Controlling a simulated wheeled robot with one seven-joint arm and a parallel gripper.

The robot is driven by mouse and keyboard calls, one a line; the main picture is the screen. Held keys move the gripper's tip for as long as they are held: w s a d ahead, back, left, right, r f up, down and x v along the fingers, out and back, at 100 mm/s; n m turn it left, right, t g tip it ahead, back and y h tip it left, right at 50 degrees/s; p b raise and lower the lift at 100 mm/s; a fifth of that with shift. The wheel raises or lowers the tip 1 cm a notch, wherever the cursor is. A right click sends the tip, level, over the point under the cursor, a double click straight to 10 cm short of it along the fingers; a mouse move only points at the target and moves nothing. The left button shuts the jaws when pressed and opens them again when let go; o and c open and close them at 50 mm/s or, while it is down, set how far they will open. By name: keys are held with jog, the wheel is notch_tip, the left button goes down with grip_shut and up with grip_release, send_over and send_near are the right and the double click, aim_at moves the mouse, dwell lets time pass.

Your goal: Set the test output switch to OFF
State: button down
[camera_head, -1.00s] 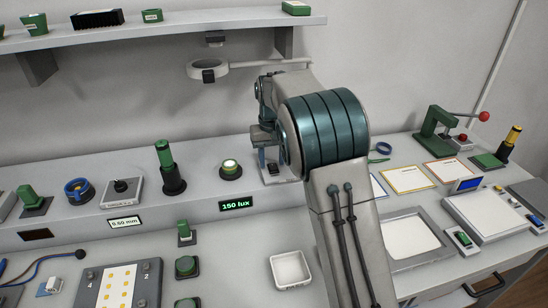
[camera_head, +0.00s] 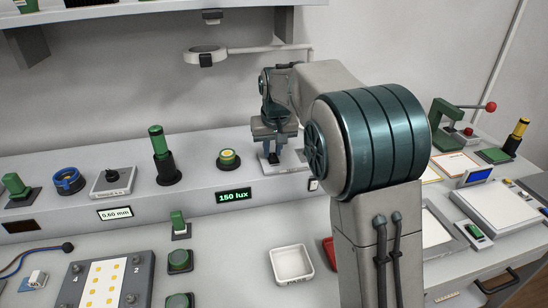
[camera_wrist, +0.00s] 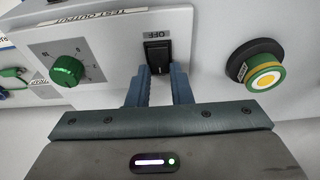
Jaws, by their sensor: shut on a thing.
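The test output switch (camera_wrist: 158,55) is a small black rocker on a pale panel (camera_wrist: 107,66), with an OFF label beside it and "TEST OUTPUT" printed upside down in the wrist view. A green knob (camera_wrist: 67,71) sits on the same panel. My gripper (camera_wrist: 160,72) has its two blue-grey fingers at the switch, one on each side of its near end, and is shut on it. In the head view my gripper (camera_head: 272,158) points down onto the panel (camera_head: 293,163) and hides most of the switch. I cannot tell which way the rocker is tipped.
A green-topped cylinder (camera_head: 158,150) stands farther left. A ring lamp (camera_head: 207,57) hangs above. A white tray (camera_head: 291,264) lies in front.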

jog(key=shift+s+t+b, duration=0.1)
jog(key=shift+t+b, duration=0.3)
jog(key=shift+b, duration=0.1)
jog(key=c, duration=1.3)
grip_release()
jog(key=p+v, duration=0.1)
jog(key=v, duration=1.2)
jog(key=shift+d+r, duration=0.15)
jog(key=shift+r, duration=0.25)
